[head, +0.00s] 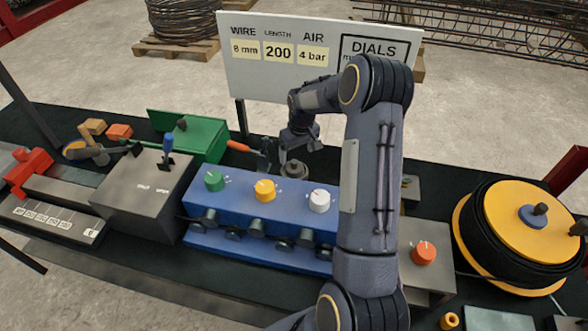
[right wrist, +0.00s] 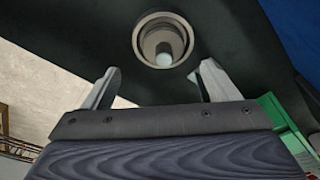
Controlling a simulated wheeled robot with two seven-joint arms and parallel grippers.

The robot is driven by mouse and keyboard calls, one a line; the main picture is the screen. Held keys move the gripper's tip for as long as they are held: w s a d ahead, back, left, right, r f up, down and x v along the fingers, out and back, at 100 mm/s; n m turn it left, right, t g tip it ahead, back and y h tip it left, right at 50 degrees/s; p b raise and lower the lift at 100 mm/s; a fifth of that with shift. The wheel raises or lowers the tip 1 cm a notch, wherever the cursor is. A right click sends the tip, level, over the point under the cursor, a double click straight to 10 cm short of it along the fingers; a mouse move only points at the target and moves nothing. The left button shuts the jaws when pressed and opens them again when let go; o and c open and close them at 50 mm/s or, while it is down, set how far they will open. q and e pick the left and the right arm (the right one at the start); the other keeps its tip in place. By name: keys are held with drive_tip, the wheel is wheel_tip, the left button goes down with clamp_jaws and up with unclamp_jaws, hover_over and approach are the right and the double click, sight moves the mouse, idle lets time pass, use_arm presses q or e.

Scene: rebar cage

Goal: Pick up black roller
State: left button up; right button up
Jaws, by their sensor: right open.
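My right gripper (head: 276,158) reaches over the blue block (head: 232,214) to its far side, jaws open and empty. A round, dark grey, hollow piece (head: 293,170) stands on the bench behind the block, close to the fingers. In the right wrist view this ring-shaped piece (right wrist: 165,40) lies beyond and roughly between the open fingertips (right wrist: 160,72), apart from them. It may be the black roller; I cannot tell for sure. Several dark rollers (head: 255,241) also sit along the blue block's front. My left gripper is not in view.
Green, yellow and white knobs stand on the blue block. A green box (head: 205,139) with an orange-red handle is left of the gripper. The sign board (head: 262,82) stands behind. A yellow cable reel (head: 530,222) is at right, a grey lever box (head: 140,195) at left.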

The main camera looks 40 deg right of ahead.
sight(294, 161)
drive_tip(key=f, duration=0.4)
drive_tip(key=w+f, duration=0.1)
drive_tip(key=f, duration=0.1)
drive_tip(key=shift+a+b, duration=0.15)
drive_tip(key=shift+b, duration=0.25)
drive_tip(key=c, duration=1.3)
drive_tip(key=shift+r, duration=0.1)
drive_tip(key=shift+c, duration=0.3)
drive_tip(key=shift+r, duration=0.1)
